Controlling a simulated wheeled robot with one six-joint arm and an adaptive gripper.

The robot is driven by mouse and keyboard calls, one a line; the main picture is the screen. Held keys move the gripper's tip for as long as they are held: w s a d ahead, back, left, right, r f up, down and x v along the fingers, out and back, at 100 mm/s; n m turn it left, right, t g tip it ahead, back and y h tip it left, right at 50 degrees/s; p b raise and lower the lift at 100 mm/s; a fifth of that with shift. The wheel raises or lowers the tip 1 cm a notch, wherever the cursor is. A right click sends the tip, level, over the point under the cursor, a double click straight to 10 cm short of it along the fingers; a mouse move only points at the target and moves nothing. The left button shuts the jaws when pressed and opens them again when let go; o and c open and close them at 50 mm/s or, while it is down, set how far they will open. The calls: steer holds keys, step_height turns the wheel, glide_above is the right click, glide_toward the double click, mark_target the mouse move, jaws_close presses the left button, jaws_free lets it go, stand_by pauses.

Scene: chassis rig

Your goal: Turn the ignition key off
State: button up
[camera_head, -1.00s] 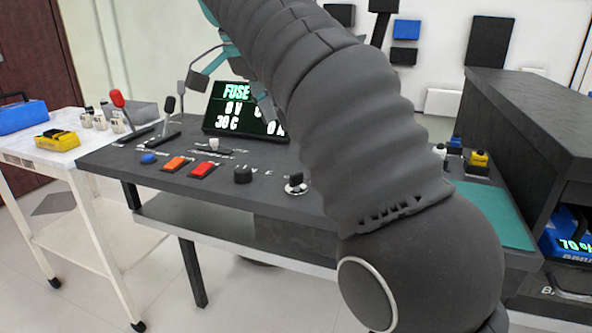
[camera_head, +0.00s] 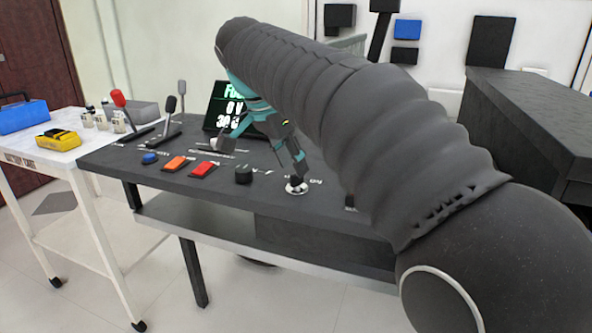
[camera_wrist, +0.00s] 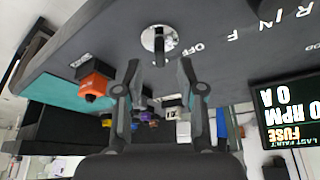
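The ignition key (camera_head: 297,187) stands in a round silver switch on the dark console top, at the console's front edge in the head view. In the wrist view the silver switch (camera_wrist: 152,39) is at the top middle, with the dark key (camera_wrist: 160,50) standing out from it. An "OFF" label is beside it. My gripper (camera_wrist: 160,66) is open, with one finger on each side of the key's line. The fingertips look close to the key, but I cannot tell if they touch it. My gripper also shows in the head view (camera_head: 262,153), above the console.
A black knob (camera_head: 243,174), a red rocker (camera_head: 203,169), an orange rocker (camera_head: 174,163) and levers (camera_head: 181,95) stand left of the key. A display (camera_wrist: 287,117) reads "FUSE" and "0 RPM". An orange-topped block (camera_wrist: 96,85) is near the key in the wrist view.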

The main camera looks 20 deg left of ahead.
mark_target(297, 179)
steer(key=shift+x, duration=1.45)
jaws_close()
steer(key=n+y, duration=0.1)
steer(key=n, duration=0.2)
steer(key=n+t+y, duration=0.1)
steer(key=n, duration=0.2)
steer(key=shift+d, duration=0.15)
steer(key=n+y, duration=0.1)
steer(key=n, duration=0.2)
steer(key=n+y, duration=0.1)
steer(key=n, duration=0.2)
steer(key=shift+g, duration=0.3)
steer(key=shift+y, duration=0.3)
